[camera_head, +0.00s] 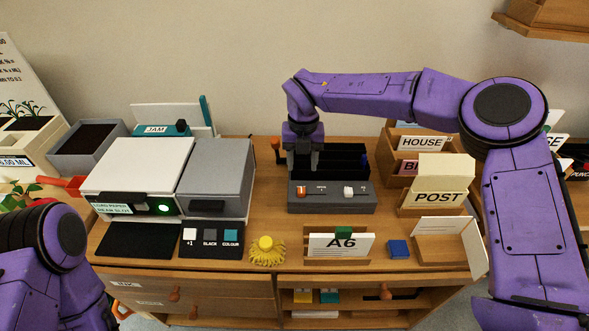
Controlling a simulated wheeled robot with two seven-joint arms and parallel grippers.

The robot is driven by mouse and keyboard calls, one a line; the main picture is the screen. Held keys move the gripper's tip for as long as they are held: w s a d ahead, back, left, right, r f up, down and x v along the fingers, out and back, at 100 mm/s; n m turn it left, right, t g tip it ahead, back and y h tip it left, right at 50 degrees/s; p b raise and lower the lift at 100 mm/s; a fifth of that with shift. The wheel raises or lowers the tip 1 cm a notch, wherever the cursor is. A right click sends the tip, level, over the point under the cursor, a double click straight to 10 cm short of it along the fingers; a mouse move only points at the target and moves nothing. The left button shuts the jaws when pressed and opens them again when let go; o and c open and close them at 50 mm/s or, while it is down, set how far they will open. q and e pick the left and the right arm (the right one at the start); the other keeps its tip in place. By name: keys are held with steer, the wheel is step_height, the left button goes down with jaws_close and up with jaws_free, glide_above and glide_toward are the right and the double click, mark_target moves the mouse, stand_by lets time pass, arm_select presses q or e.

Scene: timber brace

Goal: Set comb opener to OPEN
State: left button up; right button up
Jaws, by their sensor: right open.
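The comb opener (333,207) appears to be the dark grey device with a black trough at the centre of the desk. Its sloped front panel carries an orange knob (301,192) on the left and a white knob (349,192) on the right. The small lettering beside them is too blurred to read, so I cannot tell its setting. My right gripper (303,168) is open and points down just above and behind the orange knob; contact is unclear. It hides part of the trough's left end. My left arm is at the lower left, its gripper out of view.
A white and grey printer (137,165) stands left of the opener, and an orange-handled lever (277,146) at the opener's left end. A POST holder (438,197) stands right. An A6 card holder (340,245), yellow brush (266,250) and blue block (398,249) lie in front.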

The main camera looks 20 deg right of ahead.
steer(key=p, duration=0.1)
glide_above(301, 190)
steer(key=f, duration=0.5)
steer(key=shift+s+f, duration=0.2)
steer(key=shift+s, duration=0.2)
steer(key=f, duration=0.2)
steer(key=w+f, duration=0.1)
steer(key=f, duration=0.1)
steer(key=shift+f+p, duration=0.25)
steer(key=shift+p, duration=0.15)
steer(key=shift+s+f, duration=0.1)
steer(key=shift+s, duration=0.1)
jaws_close()
arm_select(q)
steer(key=shift+r, duration=0.95)
